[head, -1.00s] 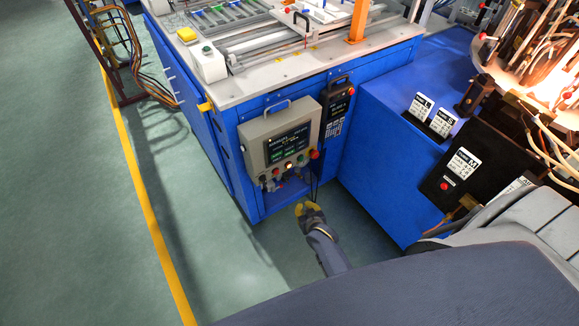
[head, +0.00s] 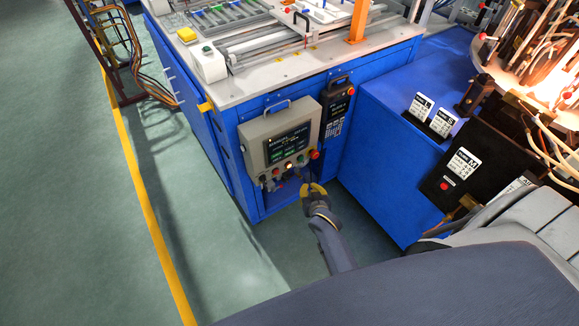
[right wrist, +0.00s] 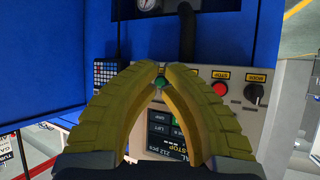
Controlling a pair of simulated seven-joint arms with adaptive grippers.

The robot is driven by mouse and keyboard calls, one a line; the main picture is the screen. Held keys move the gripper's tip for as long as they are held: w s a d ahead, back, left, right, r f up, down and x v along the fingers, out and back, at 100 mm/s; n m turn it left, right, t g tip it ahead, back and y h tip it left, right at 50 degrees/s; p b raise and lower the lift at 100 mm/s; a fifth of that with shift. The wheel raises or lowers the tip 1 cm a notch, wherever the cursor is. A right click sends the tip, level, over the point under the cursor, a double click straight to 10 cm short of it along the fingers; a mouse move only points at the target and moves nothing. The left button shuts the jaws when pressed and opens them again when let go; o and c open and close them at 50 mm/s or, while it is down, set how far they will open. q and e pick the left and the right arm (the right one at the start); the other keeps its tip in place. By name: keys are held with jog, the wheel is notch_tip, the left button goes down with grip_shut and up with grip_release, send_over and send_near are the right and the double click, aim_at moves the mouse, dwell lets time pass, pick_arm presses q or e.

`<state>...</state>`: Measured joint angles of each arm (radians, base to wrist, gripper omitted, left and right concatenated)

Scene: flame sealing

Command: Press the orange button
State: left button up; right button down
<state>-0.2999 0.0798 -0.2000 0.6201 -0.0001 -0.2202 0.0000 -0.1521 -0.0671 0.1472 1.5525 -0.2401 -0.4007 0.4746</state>
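A beige control box (head: 254,140) with a dark screen hangs on the front of the blue machine. A row of small buttons runs along its lower edge, with a pale, lit-looking one (head: 289,165) near the middle and a red one (head: 315,154) at the right end. I cannot clearly tell which is orange. My right gripper (head: 315,188) is below the box's right end, apart from it in the head view. In the right wrist view, its yellow fingertips (right wrist: 161,69) meet, empty, in front of a green button (right wrist: 160,82); a red button (right wrist: 220,88) is beside them. They hide part of the panel.
A dark panel (head: 337,108) hangs right of the box. Cables hang under the box. A blue cabinet (head: 385,165) with a black panel (head: 459,172) stands to the right. The green floor (head: 80,230) at left is clear.

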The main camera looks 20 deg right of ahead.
jog(key=w+a, duration=0.1)
jog(key=w, duration=0.7)
jog(key=shift+w+a, duration=0.25)
jog(key=shift+w, duration=0.05)
jog(key=shift+w+a, duration=0.15)
jog(key=shift+w, duration=0.75)
dwell(2.3)
jog(key=shift+s, duration=0.1)
dwell(0.4)
jog(key=shift+s, duration=0.8)
jog(key=shift+d, duration=0.2)
jog(key=shift+s+d, duration=0.2)
jog(key=shift+s, duration=1.05)
jog(key=shift+s+d, duration=0.2)
jog(key=shift+s, duration=1)
